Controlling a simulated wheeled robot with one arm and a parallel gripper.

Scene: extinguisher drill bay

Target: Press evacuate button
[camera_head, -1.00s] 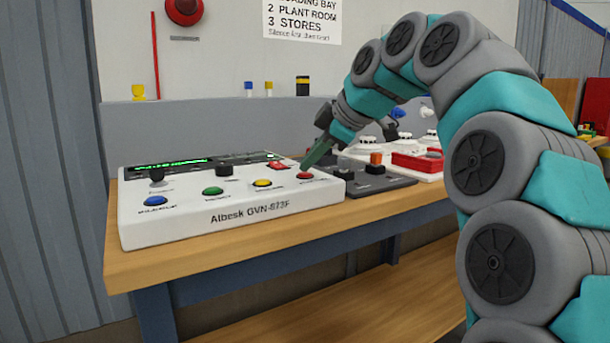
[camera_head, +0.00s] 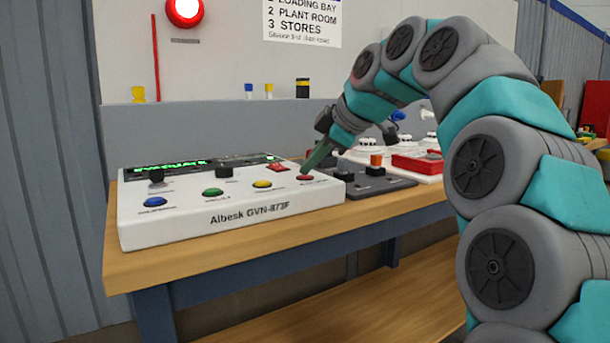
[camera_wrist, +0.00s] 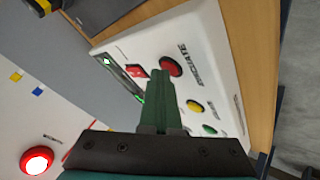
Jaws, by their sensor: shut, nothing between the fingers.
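The white control panel (camera_head: 270,205), marked Albesk GVN-873F, lies on the bench with blue, green, yellow and red buttons along its front. The red button (camera_head: 305,178) is at the right end; in the wrist view the red button (camera_wrist: 170,66) has the label EVACUATE beside it. My gripper (camera_head: 307,170) is shut and empty, pointing down at the red button. Its green fingertips appear right at the button's edge in the head view; in the wrist view my gripper (camera_wrist: 156,76) shows beside it. I cannot tell whether they touch. The panel's display (camera_head: 171,165) shows bright green text, apparently EVACUATE.
A red wall beacon (camera_head: 184,10) glows with a white centre. A red switch (camera_head: 278,167) sits behind the buttons. A dark control box (camera_head: 375,180) and a white unit with a red block (camera_head: 417,163) stand right of the panel. The wooden bench front (camera_head: 250,262) is clear.

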